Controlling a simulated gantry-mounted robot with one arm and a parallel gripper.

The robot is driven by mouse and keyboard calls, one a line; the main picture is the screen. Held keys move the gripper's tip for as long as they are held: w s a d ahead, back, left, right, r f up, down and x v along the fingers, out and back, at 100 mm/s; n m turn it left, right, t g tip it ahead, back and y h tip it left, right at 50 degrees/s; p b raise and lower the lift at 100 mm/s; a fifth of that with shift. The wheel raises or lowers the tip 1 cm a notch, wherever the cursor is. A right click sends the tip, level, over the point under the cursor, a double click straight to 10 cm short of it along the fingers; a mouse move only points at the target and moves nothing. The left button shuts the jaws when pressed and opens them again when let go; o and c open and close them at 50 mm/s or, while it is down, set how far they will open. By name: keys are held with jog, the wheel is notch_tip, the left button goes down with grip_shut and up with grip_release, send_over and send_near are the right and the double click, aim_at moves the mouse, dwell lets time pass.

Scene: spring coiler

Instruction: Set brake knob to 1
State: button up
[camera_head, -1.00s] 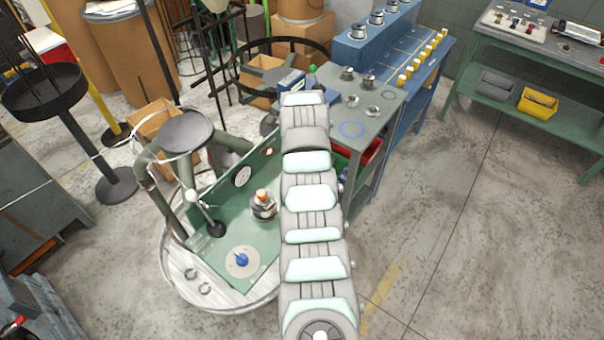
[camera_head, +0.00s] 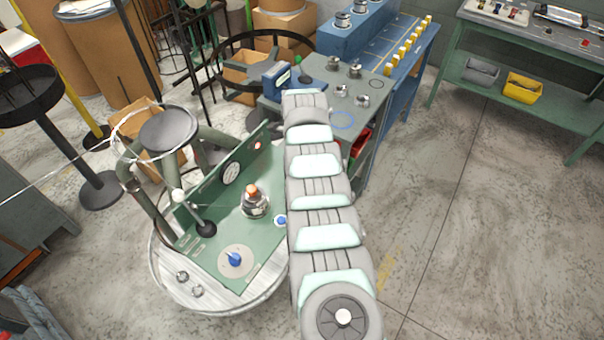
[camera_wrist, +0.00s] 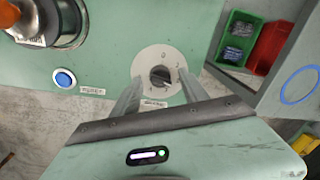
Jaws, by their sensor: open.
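A dark round knob (camera_wrist: 160,76) sits at the centre of a white dial plate (camera_wrist: 148,58) on the green panel in the wrist view. The dial has small marks, one looking like a 0 at the top; which mark the knob points to is too small to tell. A small label below it is unreadable. My gripper (camera_wrist: 160,83) is open, with one finger on each side of the knob in the picture; I cannot tell whether they touch it. In the head view my arm hides this knob and my gripper. A blue pointer knob (camera_head: 235,260) sits on a tan dial nearer the front.
A blue button (camera_wrist: 64,79) is left of the dial; it shows beside my arm in the head view (camera_head: 281,220). An orange-topped fixture (camera_head: 253,203) stands on the green panel. Green (camera_wrist: 238,36) and red (camera_wrist: 269,47) bins are to the right in the wrist view.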

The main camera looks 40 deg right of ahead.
jog(key=shift+f, duration=0.45)
jog(key=shift+c, duration=0.3)
grip_shut()
